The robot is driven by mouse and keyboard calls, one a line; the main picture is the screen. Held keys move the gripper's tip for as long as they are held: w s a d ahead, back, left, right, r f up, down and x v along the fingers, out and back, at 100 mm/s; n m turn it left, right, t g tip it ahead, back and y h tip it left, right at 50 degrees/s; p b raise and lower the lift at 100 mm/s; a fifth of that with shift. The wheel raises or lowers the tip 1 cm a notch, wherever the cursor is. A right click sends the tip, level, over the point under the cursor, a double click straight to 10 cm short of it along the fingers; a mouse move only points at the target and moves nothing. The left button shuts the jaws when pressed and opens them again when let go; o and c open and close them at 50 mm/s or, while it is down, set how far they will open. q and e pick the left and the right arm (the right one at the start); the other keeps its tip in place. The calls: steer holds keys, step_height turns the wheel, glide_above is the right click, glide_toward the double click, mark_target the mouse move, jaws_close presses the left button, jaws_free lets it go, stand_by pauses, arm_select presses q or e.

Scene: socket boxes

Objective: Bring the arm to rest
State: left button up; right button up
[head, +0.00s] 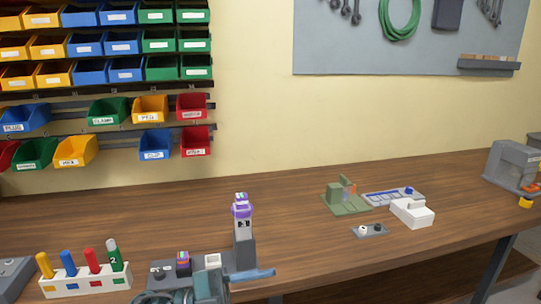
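The wooden workbench (300,215) runs across the view.
A white block with coloured pegs (85,283) stands at front left. A grey post with a purple-ringed top (243,225) stands upright near the middle. A green fixture (345,200) and a white box (411,214) stand right of it. Coloured bins (75,152) hang behind.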

arm_select(q)
steer(key=a+f+n+t+y, duration=0.8)
steer(key=f+n+t+y, duration=0.3)
steer(key=n+t, duration=0.6)
steer(key=s+a+f+n+g+y, duration=0.2)
steer(key=s+f+n+g+y, duration=0.1)
steer(key=s+f, duration=0.3)
steer(key=s+a+f+n+g+y+p, duration=0.1)
steer(key=s+a+f+n+g+y, duration=0.1)
steer(key=s+f+g, duration=0.3)
step_height(320, 180, down, 3)
steer(key=shift+s+a+f+n+y, duration=0.1)
steer(key=shift+s+a+n+y, duration=0.35)
steer(key=shift+n, duration=0.45)
